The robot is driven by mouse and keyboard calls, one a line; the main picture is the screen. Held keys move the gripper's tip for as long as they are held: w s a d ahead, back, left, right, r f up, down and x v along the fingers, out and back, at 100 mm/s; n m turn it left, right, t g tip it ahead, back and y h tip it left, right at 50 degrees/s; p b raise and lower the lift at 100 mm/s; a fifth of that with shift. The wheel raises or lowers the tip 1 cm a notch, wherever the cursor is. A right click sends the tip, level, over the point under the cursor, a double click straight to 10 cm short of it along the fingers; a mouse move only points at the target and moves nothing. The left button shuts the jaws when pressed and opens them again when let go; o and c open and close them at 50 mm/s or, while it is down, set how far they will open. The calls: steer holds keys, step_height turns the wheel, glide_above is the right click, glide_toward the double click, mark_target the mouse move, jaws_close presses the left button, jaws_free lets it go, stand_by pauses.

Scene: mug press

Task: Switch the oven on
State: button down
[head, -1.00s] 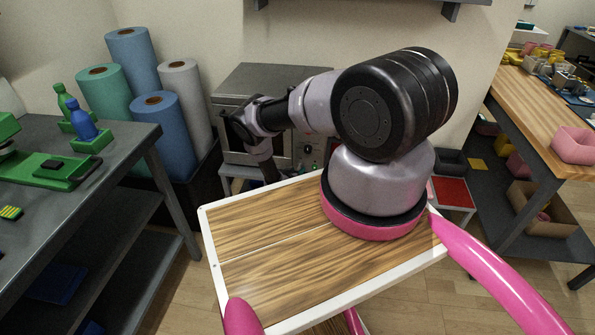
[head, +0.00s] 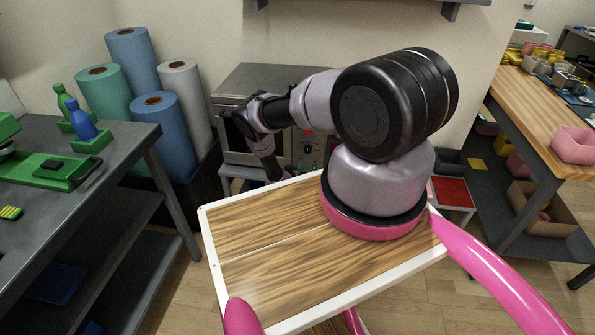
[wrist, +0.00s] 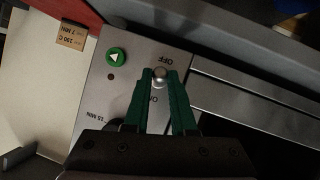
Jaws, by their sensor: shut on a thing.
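The oven (head: 275,80) is a grey metal box against the back wall. In the wrist view its control panel (wrist: 97,88) shows a small metal switch lever (wrist: 160,74) with OFF and ON printed at either side. My gripper (wrist: 161,82) has its green fingers closed on the lever, whose rounded tip shows between the fingertips. The fingers partly cover the switch base and the ON label. In the head view my arm reaches down in front of the oven, and the fingertips cannot be made out.
A green button (wrist: 116,56) with a white triangle and a small dark indicator are beside the switch. A label (wrist: 71,35) reads 190 C, 7 min. Fabric rolls (head: 180,90) stand left of the oven. A grey workbench (head: 140,130) is at left, a wooden-topped table (head: 515,95) at right.

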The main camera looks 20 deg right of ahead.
steer(key=g+y, duration=0.1)
steer(key=r+g+y, duration=0.1)
steer(key=shift+w+d+r+g, duration=0.1)
steer(key=shift+w+r+g, duration=0.1)
steer(key=shift+r+g, duration=0.1)
steer(key=shift+w+d+r+n+g+y, duration=0.1)
steer(key=shift+r+n+g+y, duration=0.15)
steer(key=shift+g+y, duration=0.3)
steer(key=shift+w+r+n+g+y, duration=0.1)
steer(key=shift+r+n+g+y, duration=0.2)
steer(key=shift+g, duration=0.35)
steer(key=c, duration=0.7)
jaws_free()
steer(key=shift+c, duration=0.2)
steer(key=shift+d, duration=0.1)
steer(key=v, duration=1)
steer(key=shift+r, duration=0.4)
